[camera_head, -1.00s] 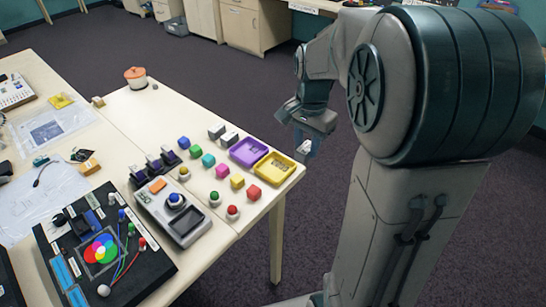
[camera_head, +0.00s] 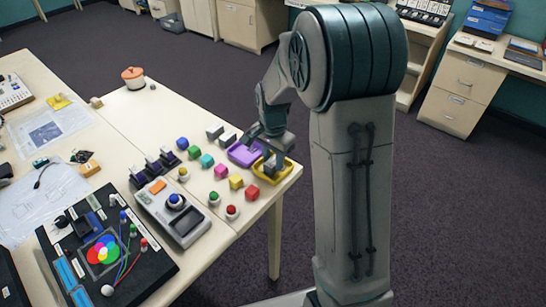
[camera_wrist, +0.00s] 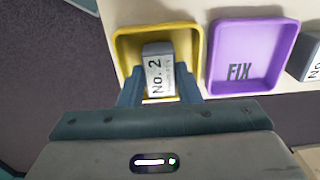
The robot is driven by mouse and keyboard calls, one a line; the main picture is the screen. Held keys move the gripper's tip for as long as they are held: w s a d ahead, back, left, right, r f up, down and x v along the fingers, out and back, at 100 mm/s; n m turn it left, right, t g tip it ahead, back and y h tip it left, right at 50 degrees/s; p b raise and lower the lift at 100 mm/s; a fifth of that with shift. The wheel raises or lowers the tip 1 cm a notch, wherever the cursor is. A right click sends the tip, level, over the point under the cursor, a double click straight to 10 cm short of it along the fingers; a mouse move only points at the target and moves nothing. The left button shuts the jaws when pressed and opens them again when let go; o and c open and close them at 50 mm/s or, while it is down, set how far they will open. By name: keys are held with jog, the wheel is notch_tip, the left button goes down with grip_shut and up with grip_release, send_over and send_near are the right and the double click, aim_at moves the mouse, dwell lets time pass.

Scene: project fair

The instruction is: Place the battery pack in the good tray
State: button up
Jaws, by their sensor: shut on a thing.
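My gripper (camera_wrist: 160,100) is shut on a grey battery pack (camera_wrist: 158,68) marked "No. 2". The pack is within the outline of the yellow tray (camera_wrist: 124,46); I cannot tell whether it touches the floor. The pack hides the tray's middle and any label there. In the head view, my gripper (camera_head: 270,165) is low over the yellow tray (camera_head: 287,172) at the table's right edge. The purple tray (camera_wrist: 250,45), marked "FIX", lies right beside it in the wrist view.
Two grey blocks (camera_head: 215,131) stand behind the purple tray (camera_head: 240,156). Several coloured cubes (camera_head: 236,181) stand in rows left of the trays. A grey control box (camera_head: 172,212) and a black board (camera_head: 105,255) are farther left.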

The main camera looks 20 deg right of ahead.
aim_at(273, 162)
jog(key=shift+f, duration=0.1)
jog(key=o, duration=1)
notch_tip(273, 162, up, 12)
jog(key=s+n+t, duration=0.3)
jog(key=s+n, duration=0.7)
jog(key=s, duration=1.1)
jog(key=shift+n, duration=0.4)
jog(key=shift+s, duration=0.1)
